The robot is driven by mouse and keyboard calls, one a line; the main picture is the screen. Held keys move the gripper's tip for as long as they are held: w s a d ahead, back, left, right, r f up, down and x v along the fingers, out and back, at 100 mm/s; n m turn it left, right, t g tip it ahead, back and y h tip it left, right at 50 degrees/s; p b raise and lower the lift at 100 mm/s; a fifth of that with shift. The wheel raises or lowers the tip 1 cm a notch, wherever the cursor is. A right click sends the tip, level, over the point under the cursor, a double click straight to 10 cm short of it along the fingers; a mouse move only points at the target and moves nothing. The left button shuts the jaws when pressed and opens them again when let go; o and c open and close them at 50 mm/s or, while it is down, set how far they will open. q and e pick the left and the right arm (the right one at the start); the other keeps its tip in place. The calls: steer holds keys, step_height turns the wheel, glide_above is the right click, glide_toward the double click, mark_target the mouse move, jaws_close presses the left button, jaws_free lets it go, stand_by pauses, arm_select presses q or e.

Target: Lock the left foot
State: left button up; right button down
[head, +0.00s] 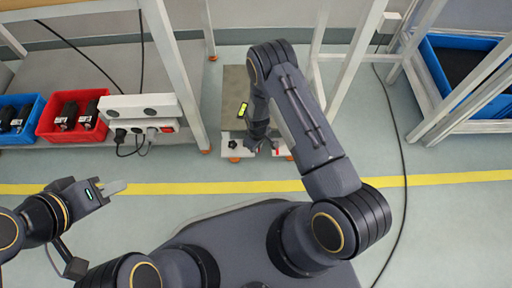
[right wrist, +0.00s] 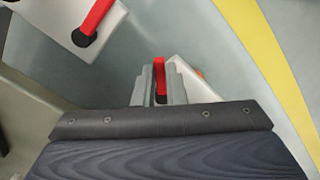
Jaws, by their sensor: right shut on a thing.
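In the right wrist view my right gripper (right wrist: 160,88) is shut on a red lever (right wrist: 160,70), one finger on each side. A white foot piece (right wrist: 188,72) with a bit of orange shows just behind the fingers. A second red lever (right wrist: 97,18) sits on a white plate (right wrist: 60,22) at the upper left, apart from my gripper. In the head view my right gripper (head: 262,146) is low at the white foot bar (head: 226,144) under the rack, and hides part of it. My left gripper (head: 113,188) is away at the left; its finger gap is not clear.
A red bin (head: 62,136) and a blue bin (head: 30,101) stand on the left shelf beside a white power strip (head: 140,106) with plugs. A blue crate (head: 440,80) is at the right. A black cable (head: 404,190) lies on the floor.

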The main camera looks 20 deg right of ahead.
steer(key=shift+w, duration=0.1)
stand_by(0.5)
steer(key=c, duration=1.5)
jaws_free()
step_height(320, 180, up, 7)
steer(key=p, duration=0.3)
steer(key=shift+f, duration=0.15)
steer(key=shift+r, duration=0.55)
